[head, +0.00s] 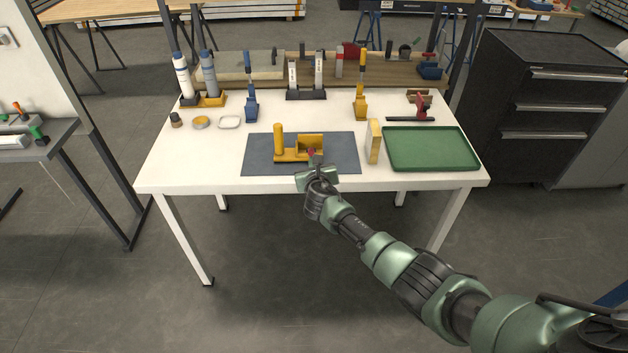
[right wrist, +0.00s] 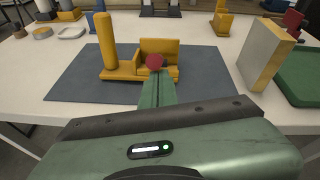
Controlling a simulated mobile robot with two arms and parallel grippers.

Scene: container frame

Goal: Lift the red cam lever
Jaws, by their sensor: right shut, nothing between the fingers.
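The red cam lever shows as a small red knob (right wrist: 154,62) at the front of a yellow fixture (right wrist: 125,68) in the right wrist view. In the head view the red knob (head: 311,152) sits at the fixture's (head: 287,156) front right, beside a tall yellow post. The fixture stands on a dark grey mat (head: 258,160). My right gripper (head: 314,168) is shut and empty, its fingers pointing at the knob from the front. In the right wrist view the fingertips (right wrist: 158,82) overlap the knob's lower edge; I cannot tell whether they touch it. My left gripper is not in view.
A yellow-and-grey block (head: 375,142) stands right of the mat, beside a green tray (head: 470,164). Blue (head: 251,100) and yellow (head: 360,103) clamps, bottles (head: 209,76) and small rings stand further back. The white table's (head: 200,172) front left is clear.

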